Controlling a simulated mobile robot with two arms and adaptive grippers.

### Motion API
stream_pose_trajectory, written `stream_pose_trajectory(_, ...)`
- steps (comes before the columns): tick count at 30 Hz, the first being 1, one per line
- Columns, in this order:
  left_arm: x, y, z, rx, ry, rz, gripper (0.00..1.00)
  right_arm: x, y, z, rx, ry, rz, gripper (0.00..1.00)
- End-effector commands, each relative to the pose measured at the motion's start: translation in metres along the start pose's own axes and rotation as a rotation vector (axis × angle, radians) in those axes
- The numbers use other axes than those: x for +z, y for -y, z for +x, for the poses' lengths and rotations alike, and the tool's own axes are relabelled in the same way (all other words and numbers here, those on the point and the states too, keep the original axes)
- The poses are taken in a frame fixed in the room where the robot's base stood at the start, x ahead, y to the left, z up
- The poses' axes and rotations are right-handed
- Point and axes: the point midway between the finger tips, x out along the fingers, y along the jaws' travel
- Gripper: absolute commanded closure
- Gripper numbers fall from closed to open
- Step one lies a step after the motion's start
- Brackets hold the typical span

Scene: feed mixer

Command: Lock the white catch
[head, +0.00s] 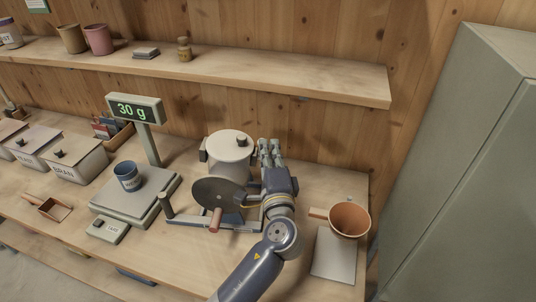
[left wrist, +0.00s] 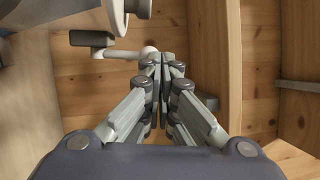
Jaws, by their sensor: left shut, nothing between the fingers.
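The feed mixer has a white drum (head: 228,160) with a dark knob on its lid. A grey disc wheel (head: 220,192) with a wooden handle (head: 215,220) stands in front of it. My left gripper (head: 269,148) is shut and empty, close against the drum's right side. In the left wrist view, a white lever (left wrist: 122,54) with a rounded end, seemingly the catch, lies just left of my shut fingertips (left wrist: 165,60). I cannot tell whether they touch. A dark block (left wrist: 92,38) is at its left end. In the head view my gripper hides this side. My right gripper is out of view.
A scale (head: 135,195) with a blue cup (head: 128,176) stands left of the mixer, its display (head: 135,110) reading 30 g. A brown pot (head: 349,220) is right of my arm, near a pale board (head: 334,256). A shelf (head: 220,72) runs above; a grey cabinet (head: 455,150) stands right.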

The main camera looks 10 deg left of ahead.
Motion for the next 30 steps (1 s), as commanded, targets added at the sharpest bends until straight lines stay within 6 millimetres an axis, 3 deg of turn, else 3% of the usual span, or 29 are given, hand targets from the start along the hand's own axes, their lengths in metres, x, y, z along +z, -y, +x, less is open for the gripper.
stream_pose_trajectory(12,-0.003,0.006,0.014,-0.001,0.0,-0.001,1.0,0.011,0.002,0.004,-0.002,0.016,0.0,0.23)
stream_pose_trajectory(30,-0.003,0.007,0.015,-0.001,0.0,0.0,1.0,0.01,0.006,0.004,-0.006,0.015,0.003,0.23)
